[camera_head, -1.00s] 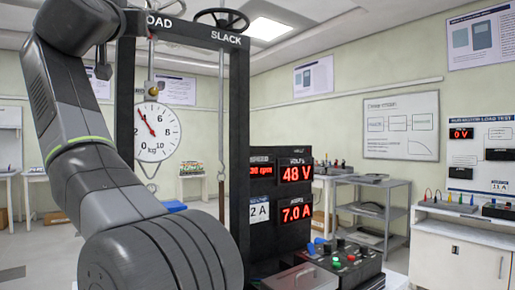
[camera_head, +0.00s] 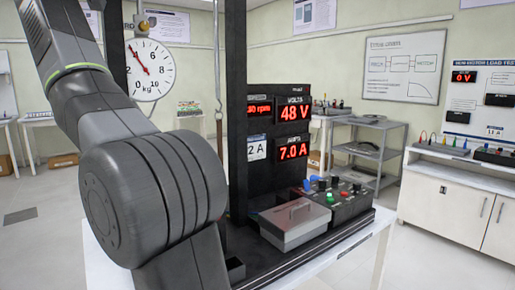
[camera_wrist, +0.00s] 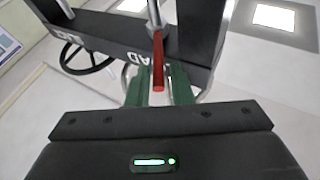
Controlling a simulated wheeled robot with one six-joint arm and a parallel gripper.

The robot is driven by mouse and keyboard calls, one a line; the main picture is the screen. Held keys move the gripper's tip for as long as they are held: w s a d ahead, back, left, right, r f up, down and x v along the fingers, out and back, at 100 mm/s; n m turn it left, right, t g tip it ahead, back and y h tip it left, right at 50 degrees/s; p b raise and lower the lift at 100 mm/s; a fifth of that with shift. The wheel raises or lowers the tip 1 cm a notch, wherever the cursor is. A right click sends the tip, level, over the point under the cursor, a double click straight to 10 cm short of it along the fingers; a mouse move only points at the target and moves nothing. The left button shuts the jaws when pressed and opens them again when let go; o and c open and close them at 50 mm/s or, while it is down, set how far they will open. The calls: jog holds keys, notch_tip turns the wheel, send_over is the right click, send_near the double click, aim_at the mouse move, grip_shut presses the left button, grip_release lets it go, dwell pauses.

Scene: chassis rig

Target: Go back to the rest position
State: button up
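My gripper (camera_wrist: 159,98) shows in the wrist view with two green fingers spread apart. A red bar (camera_wrist: 158,65) below a silver rod shows in the gap between them, with space at the sides; I see no clear grip on it. A ring-shaped wheel is partly hidden behind the fingers, close to the black beam (camera_wrist: 180,45) with "AD" lettering. In the head view my arm rises out of the top of the picture, so my gripper is not seen there.
A second handwheel (camera_wrist: 88,52) sits left of the fingers. The rig has a round dial scale (camera_head: 150,68), red readouts (camera_head: 294,112) of 48 V and 7.0 A, a grey lidded box (camera_head: 295,222) and a control box (camera_head: 340,200). Open floor lies to the right before a cabinet (camera_head: 455,205).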

jog(key=a+b+v, duration=0.1)
jog(key=b+v, duration=0.4)
jog(key=v, duration=0.8)
jog(key=p+x, duration=0.2)
jog(key=x, duration=0.3)
jog(key=p+x, duration=0.2)
jog(key=x, duration=0.2)
jog(key=d+p+x, duration=0.1)
jog(key=p+x, duration=0.1)
jog(key=x, duration=0.3)
jog(key=shift+w+r, duration=0.25)
jog(key=shift+r, duration=0.05)
jog(key=shift+s+f+y, duration=0.1)
jog(key=shift+f+y, duration=0.25)
jog(key=shift+y, duration=0.05)
jog(key=shift+d+n+y, duration=0.35)
jog(key=shift+n+y, duration=0.15)
jog(key=shift+y, duration=0.1)
jog(key=shift+r, duration=0.1)
